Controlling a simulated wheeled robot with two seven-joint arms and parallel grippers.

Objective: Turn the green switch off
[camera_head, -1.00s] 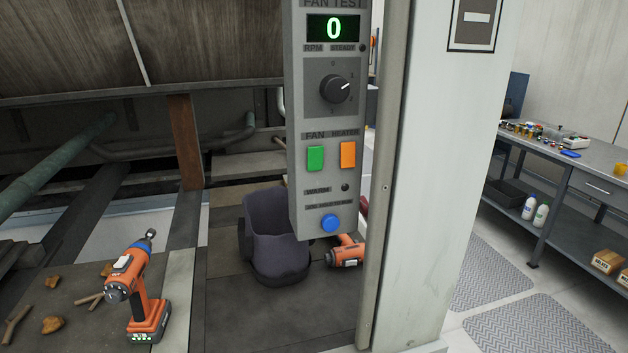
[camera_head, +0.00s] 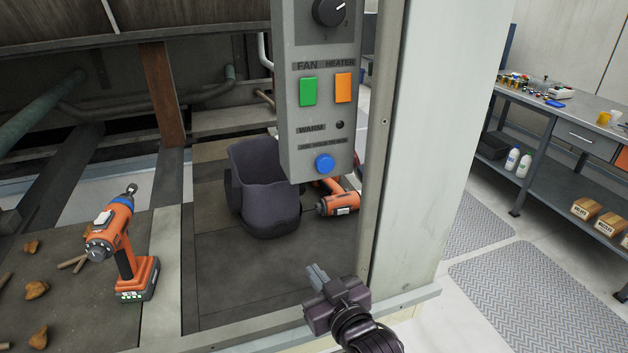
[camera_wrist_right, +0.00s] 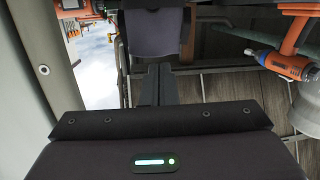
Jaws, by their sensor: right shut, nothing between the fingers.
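The green switch (camera_head: 308,91) is under the FAN label on the grey control box (camera_head: 293,141), beside the orange HEATER switch (camera_head: 344,87). Whether it is on or off I cannot tell from its tilt. My right gripper (camera_head: 318,276) is at the bottom middle in the head view, below the box and apart from it. Its fingers are shut and empty; they also show in the right wrist view (camera_wrist_right: 156,84). My left gripper is not in view.
A blue button (camera_head: 324,163) and a dial (camera_head: 330,10) are on the same box. A pale post (camera_head: 425,150) stands right of it. A dark bin (camera_head: 268,215) and an orange drill (camera_head: 341,203) lie behind. Another drill (camera_head: 122,245) stands at left. A workbench (camera_head: 560,130) is at far right.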

